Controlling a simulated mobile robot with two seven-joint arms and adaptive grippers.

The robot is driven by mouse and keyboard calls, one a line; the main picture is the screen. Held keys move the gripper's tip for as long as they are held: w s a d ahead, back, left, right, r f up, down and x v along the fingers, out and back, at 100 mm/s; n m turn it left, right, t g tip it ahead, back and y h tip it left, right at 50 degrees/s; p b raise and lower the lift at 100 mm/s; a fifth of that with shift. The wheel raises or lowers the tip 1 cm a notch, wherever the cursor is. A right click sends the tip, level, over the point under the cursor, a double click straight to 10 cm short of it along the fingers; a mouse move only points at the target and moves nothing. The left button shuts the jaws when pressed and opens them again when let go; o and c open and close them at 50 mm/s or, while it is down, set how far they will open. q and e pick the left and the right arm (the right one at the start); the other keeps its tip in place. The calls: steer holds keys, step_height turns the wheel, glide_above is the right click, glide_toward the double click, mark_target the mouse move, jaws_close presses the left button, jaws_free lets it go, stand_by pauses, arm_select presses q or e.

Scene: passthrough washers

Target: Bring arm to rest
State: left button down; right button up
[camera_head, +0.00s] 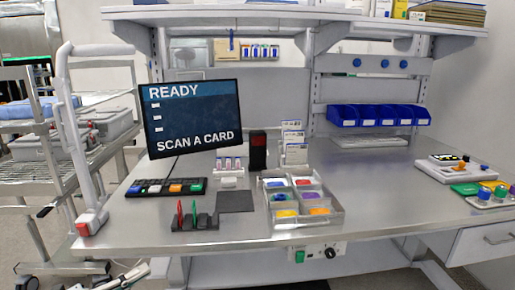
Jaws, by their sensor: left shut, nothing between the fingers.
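My left gripper (134,273) shows at the bottom left edge, low in front of the workbench (145,228) and below its top. It is shut and empty, apart from the things on the bench. Much of it is cut off by the frame's lower edge. My right gripper is not in view.
A monitor (192,115) reads "READY" and "SCAN A CARD". A keypad (166,188), a card rack (195,221) and a compartment tray (335,215) stand on the bench. A wire cart (30,180) stands left. Bare bench top lies right of the tray.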

arm_select(q)
steer(key=s+f+n+t+y, duration=0.1)
steer(key=s+f+n+y, duration=0.15)
steer(key=f+n, duration=0.5)
steer(key=s+f+n+t+y, duration=0.15)
steer(key=f+n+y, duration=0.25)
steer(key=f+n, duration=0.4)
steer(key=s+d+f+n+g+y, duration=0.1)
steer(key=s+d+f+n+g, duration=0.1)
steer(key=f, duration=0.4)
steer(key=s+d+f+n+g+y+b, duration=0.1)
steer(key=s+d+f+n, duration=0.2)
steer(key=s+f, duration=0.3)
steer(key=s+d+f+n+g+y, duration=0.1)
steer(key=s+d+f+n+g, duration=0.1)
steer(key=s+f+n, duration=0.2)
step_height(320, 180, down, 2)
steer(key=shift+s+d+f+g, duration=0.1)
steer(key=shift+s+d+g, duration=0.3)
steer(key=shift+s, duration=0.85)
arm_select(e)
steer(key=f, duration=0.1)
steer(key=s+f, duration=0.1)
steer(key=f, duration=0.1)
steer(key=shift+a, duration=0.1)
